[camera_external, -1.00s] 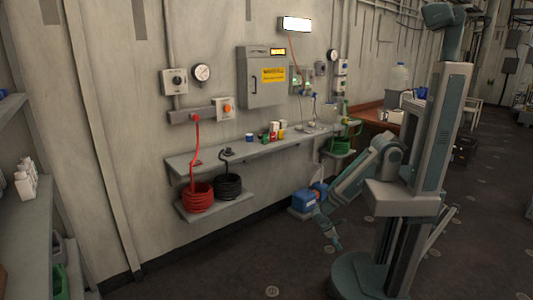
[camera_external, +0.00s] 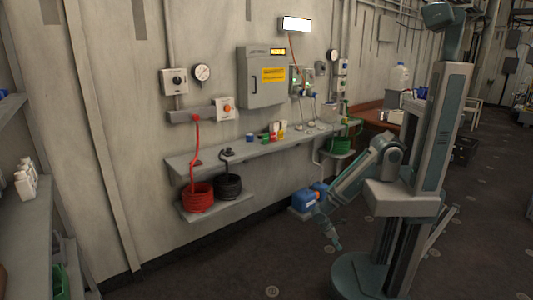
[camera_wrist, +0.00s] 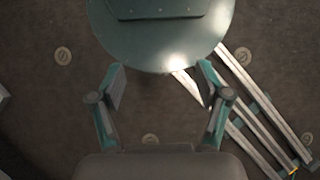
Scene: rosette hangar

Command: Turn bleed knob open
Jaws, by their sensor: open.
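My gripper (camera_external: 337,245) hangs low over the floor in the external view, right of the wall shelf and well away from the wall. In the wrist view my gripper (camera_wrist: 162,78) is open, with its two fingers apart and nothing between them. No knob shows in the wrist view. On the wall, a grey box with a dark rotary knob (camera_external: 175,80) is at the left, and an orange round knob (camera_external: 226,109) sits on a pale box below the gauge. Small fittings (camera_external: 302,80) are right of the cabinet. I cannot tell which is the bleed knob.
A grey cabinet (camera_external: 263,92) with a yellow label hangs above a long wall shelf (camera_external: 215,158) holding small containers. Red hose (camera_external: 197,197) and black hose (camera_external: 228,187) coils sit below. A blue box (camera_external: 303,201) is near my arm. The floor in front is clear.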

